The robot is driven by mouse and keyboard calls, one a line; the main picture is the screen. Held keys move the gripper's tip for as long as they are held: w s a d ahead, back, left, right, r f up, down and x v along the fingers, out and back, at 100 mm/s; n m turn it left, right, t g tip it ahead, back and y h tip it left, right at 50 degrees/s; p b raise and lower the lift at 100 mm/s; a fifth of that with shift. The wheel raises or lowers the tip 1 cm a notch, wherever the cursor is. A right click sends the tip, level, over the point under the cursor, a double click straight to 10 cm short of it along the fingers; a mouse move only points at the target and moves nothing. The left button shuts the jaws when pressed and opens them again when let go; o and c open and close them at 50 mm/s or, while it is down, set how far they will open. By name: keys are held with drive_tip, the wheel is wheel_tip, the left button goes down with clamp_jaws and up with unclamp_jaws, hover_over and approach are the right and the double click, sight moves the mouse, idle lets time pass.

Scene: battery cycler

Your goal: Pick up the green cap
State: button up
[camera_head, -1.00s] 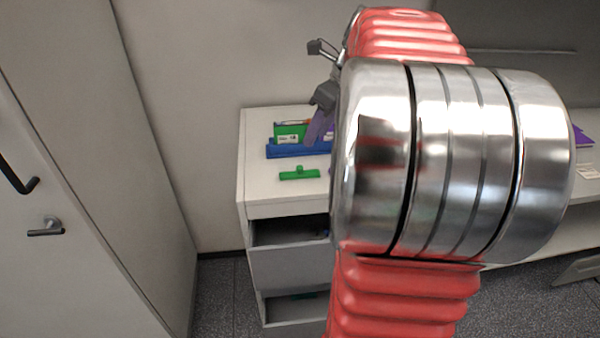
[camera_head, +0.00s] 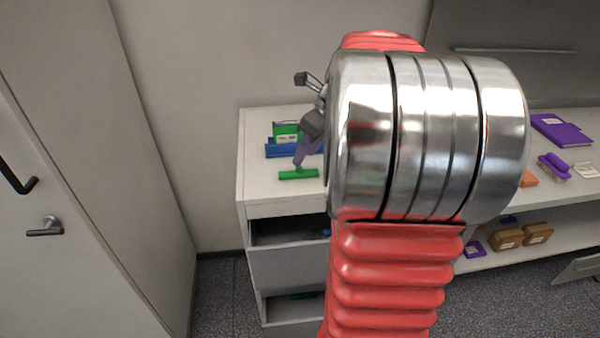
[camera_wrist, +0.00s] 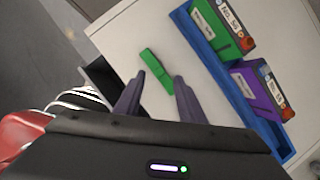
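The green cap (camera_head: 298,174) is a flat green bar with a small raised knob, lying on the white cabinet top near its front edge. It also shows in the wrist view (camera_wrist: 155,68), beyond and between my fingertips. My gripper (camera_head: 300,162) is above the cap, its fingers pointing down at it. In the wrist view my gripper (camera_wrist: 158,78) has its two dark purple fingers apart, one on each side of the cap's near end. Nothing is clearly held. Whether the fingertips touch the cap cannot be told.
A blue tray (camera_wrist: 216,70) holding a green box (camera_wrist: 222,25) and a purple box (camera_wrist: 258,92) lies just behind the cap. The cabinet (camera_head: 285,200) has an open drawer in front. Shelves at the right hold a purple binder (camera_head: 560,130) and other items.

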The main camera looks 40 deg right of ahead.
sight(301, 167)
drive_tip(key=x, duration=0.5)
drive_tip(key=shift+s, duration=0.2)
drive_tip(key=shift+c, duration=0.2)
clamp_jaws()
idle(0.4)
